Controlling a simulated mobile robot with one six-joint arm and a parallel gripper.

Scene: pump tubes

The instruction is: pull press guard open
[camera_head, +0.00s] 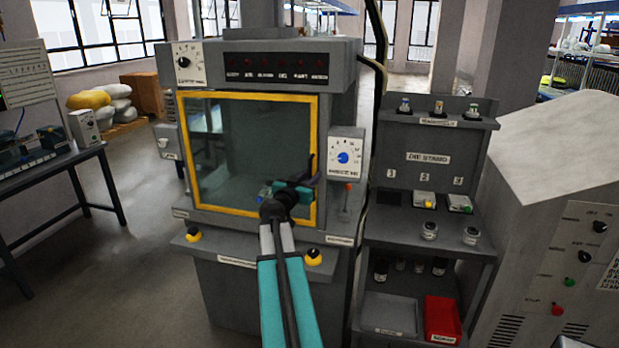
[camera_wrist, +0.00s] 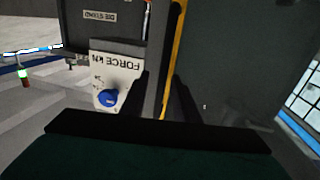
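The press guard (camera_head: 252,97) is a clear panel in a yellow frame on the front of the grey press, and it looks closed. My gripper (camera_head: 312,172) is at the guard's right edge, in front of the frame. In the wrist view my gripper's (camera_wrist: 162,95) two dark fingers stand apart. The guard's yellow edge (camera_wrist: 175,45) and a grey upright bar (camera_wrist: 156,60) show between them. I cannot tell whether the fingers touch either one. No separate handle is clear, as my gripper covers that part of the frame.
The force dial box (camera_head: 345,156) is just right of my gripper; the dial (camera_wrist: 108,97) also shows in the wrist view. A die stand (camera_head: 428,165) is to the right. A workbench (camera_head: 50,165) is at the left, with open floor (camera_head: 130,230) between it and the press.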

